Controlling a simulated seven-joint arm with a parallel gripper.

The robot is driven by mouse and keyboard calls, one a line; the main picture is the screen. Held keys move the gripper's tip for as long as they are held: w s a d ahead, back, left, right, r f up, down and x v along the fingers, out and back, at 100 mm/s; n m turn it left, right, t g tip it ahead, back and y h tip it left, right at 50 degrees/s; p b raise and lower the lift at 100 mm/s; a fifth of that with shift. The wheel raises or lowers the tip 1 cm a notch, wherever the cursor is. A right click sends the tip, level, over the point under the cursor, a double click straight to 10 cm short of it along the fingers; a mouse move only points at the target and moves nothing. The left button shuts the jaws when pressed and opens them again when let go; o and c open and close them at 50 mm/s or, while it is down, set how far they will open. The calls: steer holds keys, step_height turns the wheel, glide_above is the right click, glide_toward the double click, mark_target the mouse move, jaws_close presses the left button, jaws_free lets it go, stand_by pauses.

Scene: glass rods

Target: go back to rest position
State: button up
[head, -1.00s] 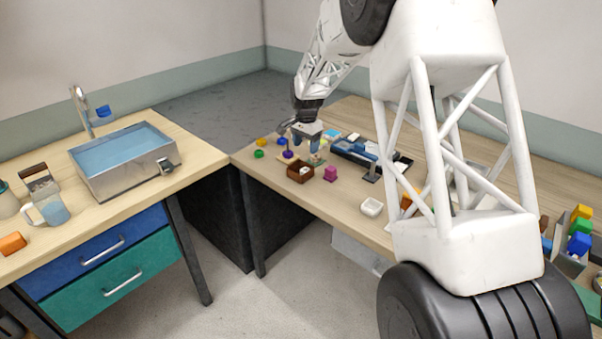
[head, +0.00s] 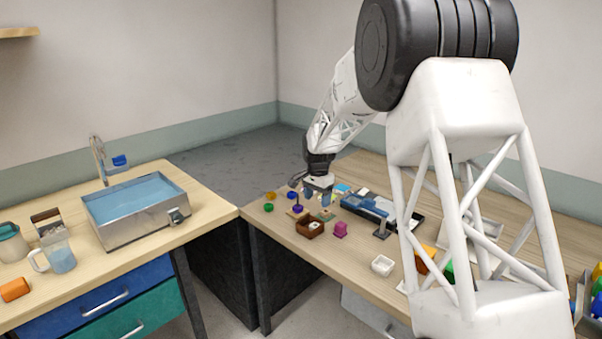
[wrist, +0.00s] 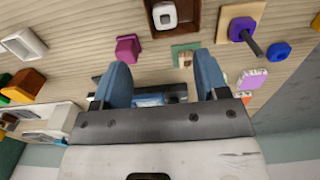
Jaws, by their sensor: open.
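My gripper (head: 318,193) is above the back part of the right table in the head view. In the wrist view its two blue fingers (wrist: 165,85) stand wide apart with nothing between them. Below and around it are a brown box (wrist: 181,20) with a white piece in it, a magenta block (wrist: 128,48), and a purple base with a dark peg (wrist: 243,30). A green plate with a small wooden piece (wrist: 185,50) lies close to the right finger. No glass rod can be made out.
A blue tray (head: 366,206) lies right of my gripper. A white dish (head: 382,265) sits near the table's front edge. Small coloured pieces, such as a green one (head: 268,207), lie to the left. A metal basin (head: 130,222) stands on the left table, beside a jug (head: 60,257).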

steer(key=s+d+r+n, duration=0.1)
steer(key=s+d+r, duration=0.3)
steer(key=s, duration=0.6)
steer(key=s+d+r+n+t, duration=0.1)
steer(key=s+r+n, duration=0.1)
steer(key=s+r, duration=0.6)
steer(key=s+d+r+n, duration=0.1)
steer(key=s+d+r, duration=0.25)
steer(key=s, duration=0.75)
steer(key=s+d+f+n, duration=0.1)
steer(key=s+n, duration=0.1)
steer(key=s, duration=1.2)
steer(key=s+d+n+t, duration=0.1)
steer(key=s+n, duration=0.1)
steer(key=s, duration=1.1)
steer(key=shift+s+d+f+n+t, duration=0.25)
steer(key=shift+s+f+n+t, duration=0.05)
steer(key=shift+s+f, duration=0.1)
